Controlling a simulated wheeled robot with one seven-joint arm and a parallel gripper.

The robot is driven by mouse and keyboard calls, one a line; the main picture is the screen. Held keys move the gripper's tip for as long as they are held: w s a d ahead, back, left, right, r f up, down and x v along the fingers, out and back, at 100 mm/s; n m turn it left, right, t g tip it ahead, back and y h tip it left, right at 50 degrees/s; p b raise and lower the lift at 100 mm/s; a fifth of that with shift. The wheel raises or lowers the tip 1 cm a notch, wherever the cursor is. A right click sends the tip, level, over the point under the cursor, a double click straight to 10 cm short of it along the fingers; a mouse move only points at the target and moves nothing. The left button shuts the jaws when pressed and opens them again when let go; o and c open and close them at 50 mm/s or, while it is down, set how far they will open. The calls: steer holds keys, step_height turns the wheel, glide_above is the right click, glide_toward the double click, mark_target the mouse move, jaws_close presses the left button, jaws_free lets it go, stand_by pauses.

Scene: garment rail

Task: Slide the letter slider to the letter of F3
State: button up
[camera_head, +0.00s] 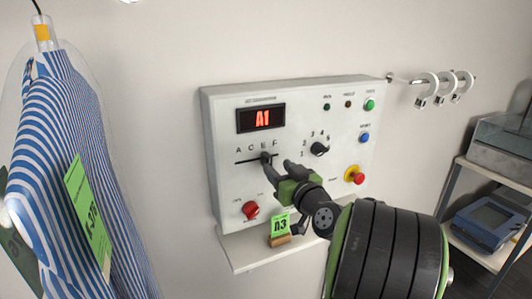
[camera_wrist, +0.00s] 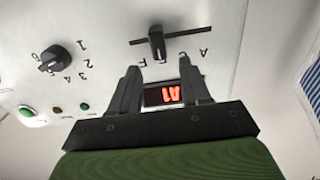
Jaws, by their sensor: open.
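The white control panel (camera_head: 225,190) is on the wall, with a red display (camera_head: 262,117) reading A1. The letter slider's dark knob (camera_wrist: 157,42) sits on a slot below the letters A, C, E, F, and appears near E. The wrist view shows this row upside down. My gripper (camera_head: 277,162) is in front of the slider, fingers apart and empty. In the wrist view, my gripper (camera_wrist: 160,65) has its fingertips on either side of the knob's line, with the knob ahead of them. In the head view the fingers partly cover the knob; contact cannot be told.
A numbered dial (camera_head: 319,149), a red knob (camera_head: 251,210) and a red stop button (camera_head: 356,177) are on the panel. A green tag (camera_head: 280,225) stands on the ledge below. A striped shirt (camera_head: 85,200) hangs left; a shelf (camera_head: 480,250) stands right.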

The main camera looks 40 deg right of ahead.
mark_target(270, 160)
steer(key=p+x, duration=0.1)
steer(key=x, duration=0.6)
steer(key=shift+s, duration=0.1)
steer(key=shift+c, duration=0.5)
jaws_close()
